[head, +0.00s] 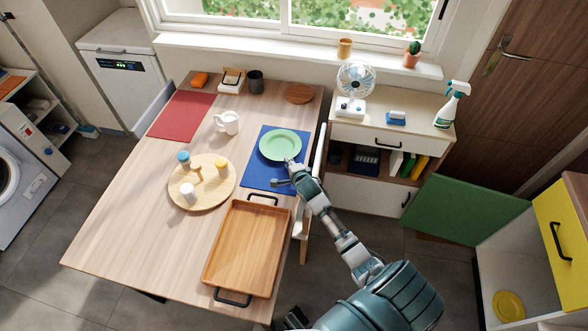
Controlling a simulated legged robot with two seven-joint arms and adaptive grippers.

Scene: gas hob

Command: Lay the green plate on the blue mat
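The green plate (280,143) is over the far part of the blue mat (259,178), at the right side of the wooden table in the head view. My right gripper (290,161) is at the plate's near rim, its fingertips small and seemingly closed on that rim. The plate looks about level. I cannot tell whether it touches the mat or is a little above it. The gripper and forearm cover part of the mat's near right area. My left gripper is not in view.
On the table (130,225), a round board (205,200) with several small items lies left of the mat, and a wooden tray (245,250) is nearer. A white mug (228,122), red mat (181,114) and dark cup (255,82) are farther back. A chair stands against the right edge.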

